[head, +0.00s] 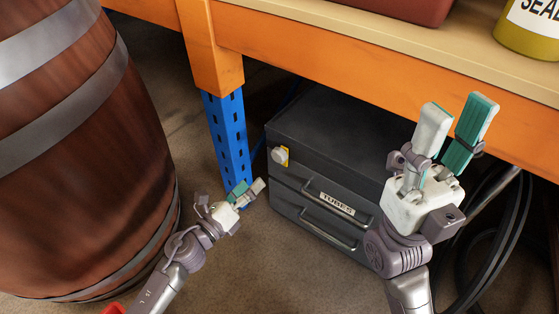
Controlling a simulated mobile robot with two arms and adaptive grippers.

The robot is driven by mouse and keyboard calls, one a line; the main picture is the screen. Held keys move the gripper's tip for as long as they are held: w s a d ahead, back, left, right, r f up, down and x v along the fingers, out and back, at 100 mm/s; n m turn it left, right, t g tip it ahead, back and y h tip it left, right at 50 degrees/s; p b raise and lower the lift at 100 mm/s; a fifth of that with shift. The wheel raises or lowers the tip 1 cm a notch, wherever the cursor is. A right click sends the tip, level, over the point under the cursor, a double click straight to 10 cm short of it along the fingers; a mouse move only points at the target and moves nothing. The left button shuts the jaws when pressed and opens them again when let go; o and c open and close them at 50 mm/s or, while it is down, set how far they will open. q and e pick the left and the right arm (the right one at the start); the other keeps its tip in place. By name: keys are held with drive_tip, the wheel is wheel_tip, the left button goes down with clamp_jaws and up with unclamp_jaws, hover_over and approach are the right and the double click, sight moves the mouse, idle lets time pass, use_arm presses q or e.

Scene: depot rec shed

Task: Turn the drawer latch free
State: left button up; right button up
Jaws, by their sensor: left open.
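A dark grey drawer cabinet (335,130) stands on the floor under the bench. Its latch, a pale knob (279,155) on a small yellow plate, is at the upper left of its front. Below it is a drawer with a bar handle (338,194) and a label that seems to read "TUBES" (337,203). My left gripper (249,187) is open and empty, below and left of the latch and apart from it. My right gripper (460,107) is open and empty, raised in front of the cabinet's right side, and hides part of it.
A second bar handle (328,228) is lower on the cabinet. A blue post (228,130) stands left of it, under the orange bench edge (300,48). A large barrel (85,170) fills the left. Black hoses (490,240) hang at the right. Floor shows in front.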

sight(277, 159)
use_arm(q)
drive_tip(key=b+x, duration=0.1)
drive_tip(key=x, duration=1.2)
drive_tip(key=shift+b, duration=0.4)
drive_tip(key=c, duration=1.1)
